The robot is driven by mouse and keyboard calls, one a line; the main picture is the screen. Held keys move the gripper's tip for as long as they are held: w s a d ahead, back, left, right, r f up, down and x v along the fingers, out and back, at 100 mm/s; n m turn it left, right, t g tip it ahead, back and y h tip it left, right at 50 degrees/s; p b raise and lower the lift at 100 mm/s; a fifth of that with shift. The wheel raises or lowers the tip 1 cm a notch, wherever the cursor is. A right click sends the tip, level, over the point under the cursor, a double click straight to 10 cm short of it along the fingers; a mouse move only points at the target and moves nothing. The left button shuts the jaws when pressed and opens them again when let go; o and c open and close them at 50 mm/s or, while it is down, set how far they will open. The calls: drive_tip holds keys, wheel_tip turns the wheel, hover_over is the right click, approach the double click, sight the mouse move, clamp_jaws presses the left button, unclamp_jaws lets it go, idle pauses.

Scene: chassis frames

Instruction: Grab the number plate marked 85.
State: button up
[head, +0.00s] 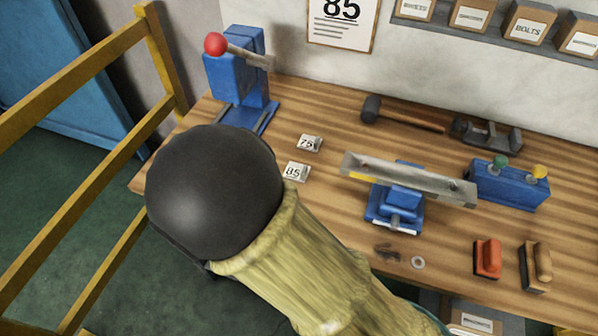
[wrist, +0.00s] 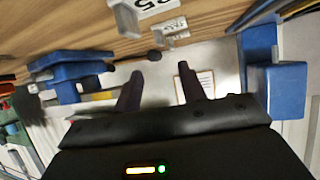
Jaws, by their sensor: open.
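The number plate marked 85 (head: 295,171) is a small white plate with black digits and a grey tab, lying on the wooden bench. A similar plate marked 75 (head: 309,143) lies just behind it. In the wrist view the 85 plate (wrist: 153,8) is cut by the top edge, with the 75 plate (wrist: 171,38) below it. My gripper (wrist: 158,82) has two dark fingers spread apart, with nothing between them. It is apart from both plates. In the head view my dark rounded wrist hides the gripper, left of the 85 plate.
A blue press with a red-knobbed lever (head: 240,75) stands behind the plates. A blue vise holding a metal bar (head: 408,181) stands to their right. A hammer (head: 405,115) lies at the back. A yellow rail (head: 85,92) runs along the left.

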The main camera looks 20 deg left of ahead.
drive_tip(key=x, duration=0.6)
drive_tip(key=shift+w+f, duration=0.1)
drive_tip(key=shift+w, duration=0.1)
drive_tip(key=x, duration=0.5)
drive_tip(key=shift+w, duration=0.15)
drive_tip(key=shift+c, duration=0.4)
clamp_jaws()
